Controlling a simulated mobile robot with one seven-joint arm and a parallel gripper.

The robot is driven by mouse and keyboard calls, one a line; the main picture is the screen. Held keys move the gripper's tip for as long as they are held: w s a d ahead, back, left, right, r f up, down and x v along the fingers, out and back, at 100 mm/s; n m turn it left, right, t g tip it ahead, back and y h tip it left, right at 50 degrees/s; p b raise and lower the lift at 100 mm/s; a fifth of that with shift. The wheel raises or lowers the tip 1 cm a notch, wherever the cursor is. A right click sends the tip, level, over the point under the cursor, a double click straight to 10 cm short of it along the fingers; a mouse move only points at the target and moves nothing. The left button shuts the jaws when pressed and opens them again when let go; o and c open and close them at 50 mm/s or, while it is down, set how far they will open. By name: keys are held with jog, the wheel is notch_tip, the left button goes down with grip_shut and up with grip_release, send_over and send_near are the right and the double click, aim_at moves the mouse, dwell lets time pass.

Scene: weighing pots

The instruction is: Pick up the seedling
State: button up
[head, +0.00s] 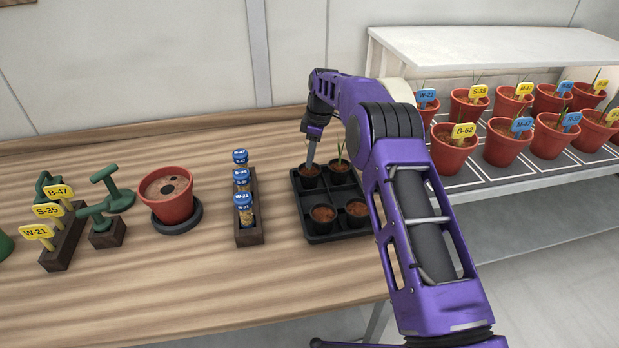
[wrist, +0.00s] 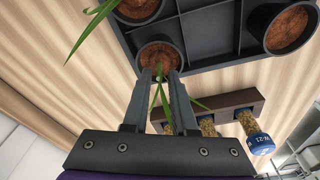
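The black seedling tray (head: 316,238) stands at the table's right end, with small black pots of soil. My gripper (head: 310,163) points down over its far-left pot (head: 309,182). In the wrist view, my gripper (wrist: 160,78) is open, with a finger on either side of a thin green seedling (wrist: 157,98); a gap shows between the fingertips. The tips are close to that pot's soil (wrist: 160,55). In the head view my gripper mostly hides this seedling. Another seedling (head: 340,149) stands upright in the far-right pot; its long leaves (wrist: 92,26) reach in at the wrist view's upper left.
A wooden rack (head: 249,236) of blue-capped vials stands just left of the tray. Further left are a red pot (head: 168,196) on a dark saucer (head: 179,226), green tools (head: 109,187) and yellow labels (head: 47,210). Labelled red pots (head: 454,155) fill the shelf at right.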

aim_at(309, 171)
jog(key=f, duration=0.2)
jog(key=shift+a+f, duration=0.2)
jog(key=shift+f, duration=0.2)
grip_shut()
dwell(1.1)
